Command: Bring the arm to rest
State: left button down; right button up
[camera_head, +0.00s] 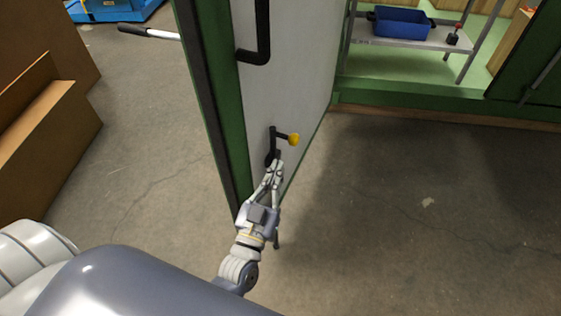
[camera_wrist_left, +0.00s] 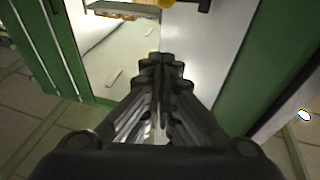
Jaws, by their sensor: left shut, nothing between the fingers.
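My left gripper (camera_head: 275,168) is shut and empty. It is in front of the open door panel (camera_head: 297,75), just below a black handle with a yellow knob (camera_head: 293,139). In the head view its fingertips overlap the lower end of the handle's black plate; I cannot tell if they touch. In the left wrist view the shut fingers (camera_wrist_left: 162,68) point toward the white door face (camera_wrist_left: 215,55), and part of the yellow knob (camera_wrist_left: 166,3) shows at the top edge. My right gripper is not in view.
A black bar handle (camera_head: 262,40) is higher on the door. Behind the green frame (camera_head: 430,108), a shelf (camera_head: 400,38) holds a blue bin (camera_head: 402,22) and a small red-topped object (camera_head: 455,34). Brown boxes (camera_head: 60,150) stand at left. The concrete floor (camera_head: 400,220) at right is clear.

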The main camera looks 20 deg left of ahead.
pick_arm(q)
jog(key=shift+s, duration=0.15)
jog(key=shift+f, duration=0.15)
dwell(0.4)
jog(key=s+d+f+m+g+h, duration=0.1)
jog(key=s+f+g, duration=0.2)
jog(key=f, duration=0.8)
jog(key=s+d+f+m+g+h, duration=0.1)
jog(key=s+f+g, duration=0.3)
jog(key=f, duration=0.8)
jog(key=s+d+f+m+g+h, duration=0.1)
jog(key=s+f+g, duration=0.2)
jog(key=f, duration=0.8)
jog(key=s+a+f+g, duration=0.3)
jog(key=s+f, duration=0.3)
jog(key=s, duration=0.3)
jog(key=s+a+f+g+y, duration=0.1)
jog(key=s+a+f+g, duration=0.2)
jog(key=s+f, duration=0.3)
jog(key=s+a+f+g+y, duration=0.1)
jog(key=s+f, duration=0.5)
jog(key=s, duration=0.6)
jog(key=a+g, duration=0.1)
jog(key=g, duration=0.1)
jog(key=shift+s+a+f+g, duration=0.25)
jog(key=shift+s+a+g, duration=0.05)
jog(key=shift+s+a, duration=0.1)
